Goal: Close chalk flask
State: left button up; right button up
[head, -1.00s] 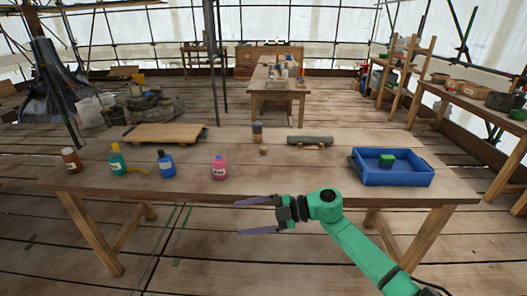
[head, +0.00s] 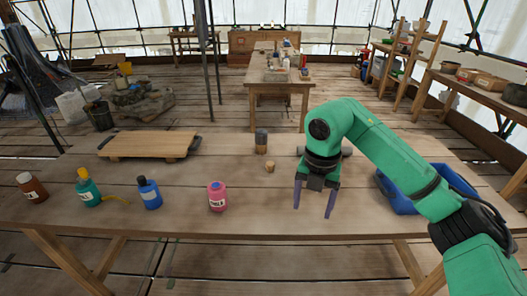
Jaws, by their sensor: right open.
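Several labelled bottles stand upright along the left and front of the table: a brown one (head: 33,189), a teal one with a yellow cap (head: 88,191), a blue one with a dark cap (head: 150,194) and a pink one (head: 217,198). I cannot read which is the chalk flask. A small tan stopper-like piece (head: 270,167) lies loose on the table, behind and right of the pink bottle. My right gripper (head: 313,209) is open and empty, fingers pointing down, right of the pink bottle and the small piece. My left gripper is out of view.
A wooden board (head: 148,145) lies at the back left. A dark and brown container (head: 261,142) stands behind the small piece. A blue tray (head: 396,200) is at the right, partly behind my right arm. The table's middle front is clear.

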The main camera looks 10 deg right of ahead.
aim_at(216, 190)
jog(key=i, duration=1.2)
